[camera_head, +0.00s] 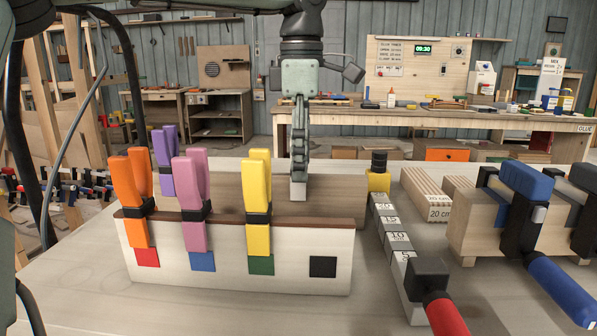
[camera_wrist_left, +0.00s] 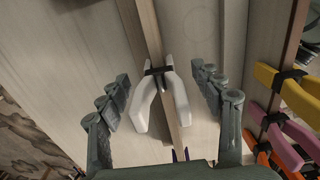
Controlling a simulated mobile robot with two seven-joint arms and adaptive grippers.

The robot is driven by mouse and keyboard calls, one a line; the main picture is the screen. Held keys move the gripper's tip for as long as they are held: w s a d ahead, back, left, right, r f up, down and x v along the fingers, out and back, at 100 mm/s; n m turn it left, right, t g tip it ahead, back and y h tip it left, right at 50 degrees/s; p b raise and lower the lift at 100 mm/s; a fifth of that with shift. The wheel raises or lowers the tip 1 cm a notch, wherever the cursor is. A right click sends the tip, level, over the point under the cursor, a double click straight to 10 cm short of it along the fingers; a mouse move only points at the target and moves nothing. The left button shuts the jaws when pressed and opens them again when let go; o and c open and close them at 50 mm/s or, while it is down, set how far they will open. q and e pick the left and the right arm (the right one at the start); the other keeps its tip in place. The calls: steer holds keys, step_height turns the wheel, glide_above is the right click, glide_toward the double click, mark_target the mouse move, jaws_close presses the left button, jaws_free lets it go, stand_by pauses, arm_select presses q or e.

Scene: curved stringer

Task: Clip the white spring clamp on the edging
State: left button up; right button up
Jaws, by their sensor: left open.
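The white spring clamp (camera_wrist_left: 178,98) shows in the left wrist view, its two white arms spread toward the camera and its black middle straddling a thin wooden strip, apparently the edging (camera_wrist_left: 148,32). My left gripper (camera_wrist_left: 172,95) is open, one finger on each side of the clamp with gaps. In the head view my left gripper (camera_head: 299,185) points down over the board (camera_head: 235,190) behind the white rack. A small pale piece shows at its tip; I cannot tell whether it is the clamp. My right gripper is not in view.
The white rack (camera_head: 300,272) holds orange (camera_head: 127,190), pink (camera_head: 190,200) and yellow (camera_head: 258,190) clamps; its black-marked place is empty. A purple clamp (camera_head: 164,165) stands behind it. A bar clamp with scale blocks (camera_head: 397,243) and a blue clamp (camera_head: 527,180) are at the right.

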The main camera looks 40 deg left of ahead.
arm_select(q)
steer(key=shift+f, duration=0.1)
jaws_close()
stand_by(0.4)
